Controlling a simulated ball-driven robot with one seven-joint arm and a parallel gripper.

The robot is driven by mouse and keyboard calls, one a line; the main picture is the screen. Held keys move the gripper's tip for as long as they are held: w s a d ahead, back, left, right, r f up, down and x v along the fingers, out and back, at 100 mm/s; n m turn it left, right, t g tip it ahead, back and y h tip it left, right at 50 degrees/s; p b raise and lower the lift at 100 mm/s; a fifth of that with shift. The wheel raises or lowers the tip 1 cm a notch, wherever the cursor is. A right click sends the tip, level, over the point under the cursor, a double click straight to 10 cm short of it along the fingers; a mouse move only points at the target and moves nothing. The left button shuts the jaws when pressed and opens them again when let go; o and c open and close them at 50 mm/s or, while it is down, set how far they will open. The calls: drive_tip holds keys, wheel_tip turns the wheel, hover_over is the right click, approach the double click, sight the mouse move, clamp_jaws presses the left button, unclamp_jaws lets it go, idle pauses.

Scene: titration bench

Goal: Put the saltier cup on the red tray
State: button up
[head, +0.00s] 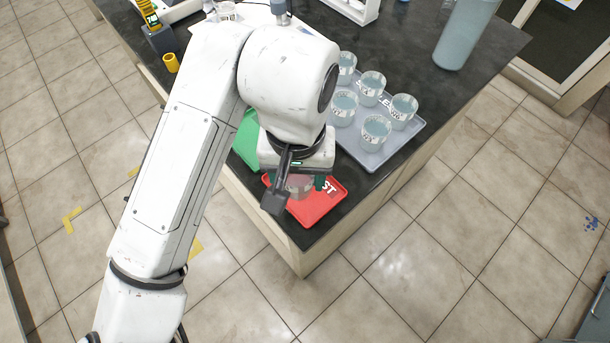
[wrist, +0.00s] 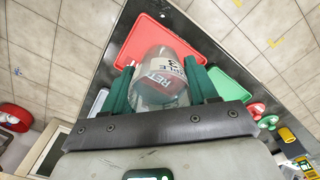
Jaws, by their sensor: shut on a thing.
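My gripper (wrist: 160,92) is shut on a clear cup (wrist: 158,62) in the wrist view, with one green finger on each side. The cup has a printed label and shows a reddish tint low down; its exact contents are unclear. In the head view my gripper (head: 297,183) is over the red tray (head: 325,207) at the bench corner, and the cup is mostly hidden behind it. The red tray (wrist: 150,38) also shows beyond the cup in the wrist view. I cannot tell whether the cup touches the tray.
A grey tray (head: 374,160) with several labelled cups of pale liquid lies right of my arm. A green tray (head: 247,140) is partly hidden behind my arm. A large bluish cylinder (head: 466,33) stands at the back right. The bench edge is close to the red tray.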

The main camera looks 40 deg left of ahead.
sight(304, 177)
drive_tip(key=w+f, duration=0.1)
drive_tip(key=a+f, duration=0.1)
drive_tip(key=w+f, duration=0.1)
drive_tip(key=shift+w+a+f, duration=0.25)
drive_tip(key=shift+w+f, duration=0.05)
drive_tip(key=shift+w, duration=0.05)
drive_tip(key=shift+w+a+f+p, duration=0.1)
drive_tip(key=shift+f+p, duration=0.15)
drive_tip(key=shift+f, duration=0.7)
drive_tip(key=shift+w+a+f+p, duration=0.1)
drive_tip(key=shift+f+p, duration=0.1)
drive_tip(key=shift+f, duration=0.7)
drive_tip(key=o, duration=1.1)
drive_tip(key=shift+f, duration=0.1)
wheel_tip(304, 177, up, 12)
drive_tip(key=shift+d+r, duration=0.1)
drive_tip(key=shift+r, duration=0.05)
